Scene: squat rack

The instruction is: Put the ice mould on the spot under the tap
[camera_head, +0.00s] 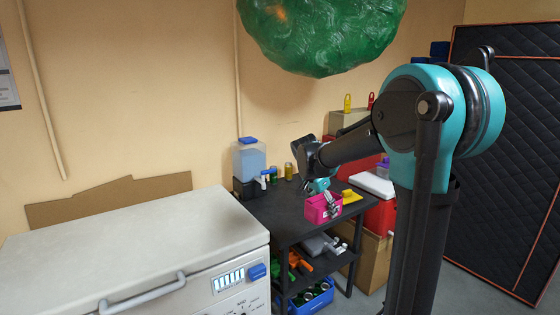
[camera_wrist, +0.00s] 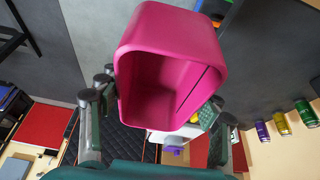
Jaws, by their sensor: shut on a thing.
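The pink ice mould (camera_head: 319,209) is at the front of the black table, below the end of my arm. My gripper (camera_head: 331,202) is shut on it. In the wrist view the mould (camera_wrist: 175,40) is an open, empty box between the two fingers of my gripper (camera_wrist: 158,118). I cannot tell whether its underside touches the tabletop. A clear water container (camera_head: 249,160) with a blue lid stands on a black block at the table's back left. A small white tap (camera_head: 262,179) shows at its lower front. The spot under the tap is not clearly visible.
The black table (camera_head: 283,212) has bare room left of the mould. Cans (camera_head: 288,171) stand at the back, and a yellow item (camera_head: 350,196) lies right of the mould. A white chest freezer (camera_head: 140,245) stands left. A green lumpy bag (camera_head: 320,35) hangs above.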

